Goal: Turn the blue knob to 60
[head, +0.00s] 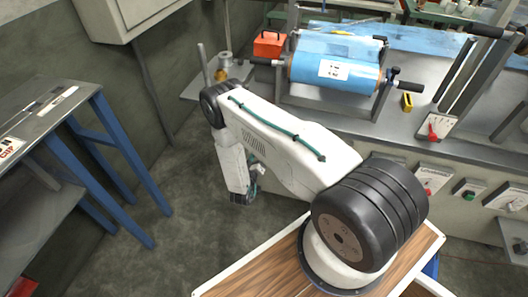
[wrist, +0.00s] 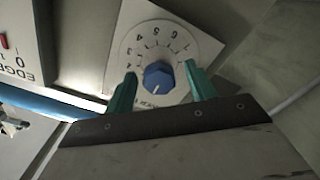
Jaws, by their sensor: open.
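The blue knob (wrist: 158,77) shows in the wrist view on a round white dial (wrist: 133,50) with dark numerals that appear upside down. A pale pointer mark on the knob points toward the bottom of the picture, slightly left. The exact reading is unclear. My gripper (wrist: 160,72) is open, with one green finger on each side of the knob and a visible gap to each. I cannot tell how far the fingertips reach along the knob's depth. The knob and its dial cannot be made out in the head view.
A panel with a red switch (wrist: 4,41) and lettering lies left of the dial. In the head view, a machine with a blue roller (head: 335,72) stands at the back, with a red-handled switch (head: 435,130) at right. A blue-legged table (head: 108,150) stands left; floor between is clear.

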